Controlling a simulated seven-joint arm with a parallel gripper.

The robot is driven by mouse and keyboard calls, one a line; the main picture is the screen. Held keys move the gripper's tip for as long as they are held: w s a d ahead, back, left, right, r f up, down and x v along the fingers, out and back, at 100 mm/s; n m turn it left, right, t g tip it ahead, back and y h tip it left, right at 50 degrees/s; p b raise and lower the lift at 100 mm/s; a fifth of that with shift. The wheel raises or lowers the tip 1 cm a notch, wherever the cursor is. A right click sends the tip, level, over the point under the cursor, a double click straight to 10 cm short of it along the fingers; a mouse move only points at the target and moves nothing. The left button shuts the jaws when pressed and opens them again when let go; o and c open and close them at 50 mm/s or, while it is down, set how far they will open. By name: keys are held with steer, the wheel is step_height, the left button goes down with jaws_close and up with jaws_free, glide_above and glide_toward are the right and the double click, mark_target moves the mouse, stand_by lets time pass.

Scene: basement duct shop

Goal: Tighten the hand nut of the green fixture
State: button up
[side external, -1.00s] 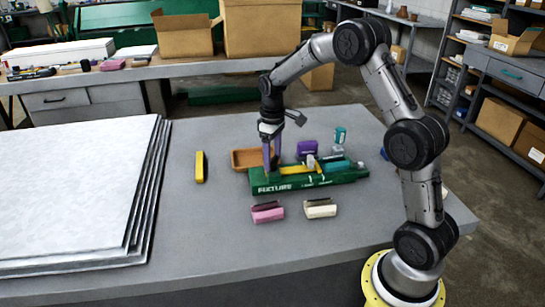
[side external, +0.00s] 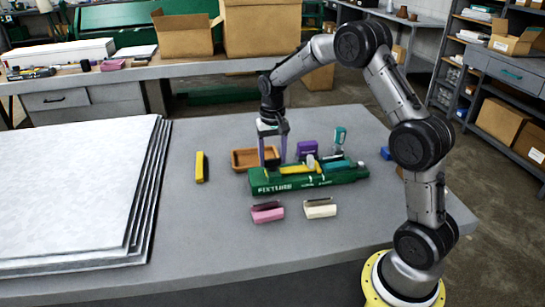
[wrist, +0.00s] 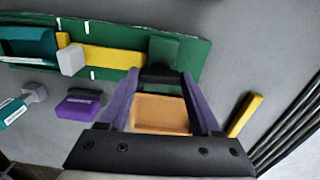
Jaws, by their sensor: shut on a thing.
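The green fixture (side external: 285,185) lies on the grey bench in the side view. It carries a yellow strip, a teal block and a small light-grey piece. In the wrist view the fixture (wrist: 178,50) runs across the top left. My gripper (wrist: 161,78) has its purple fingers at one end of the fixture, the left end in the side view (side external: 273,164). A dark piece, apparently the hand nut (wrist: 160,75), sits between the fingertips against the green end block. The gripper is shut on it.
A brown tray (side external: 240,159) and a purple block (side external: 307,148) stand behind the fixture. Pink (side external: 267,213) and cream (side external: 320,209) blocks lie in front. A yellow-and-black piece (side external: 201,168) lies left, before stacked metal sheets (side external: 75,190).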

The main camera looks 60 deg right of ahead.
mark_target(272, 159)
steer(key=shift+r+m, duration=0.1)
steer(key=shift+m, duration=0.4)
steer(key=o, duration=1.4)
step_height(272, 159, up, 14)
steer(key=shift+f, duration=0.1)
steer(key=shift+a, duration=0.1)
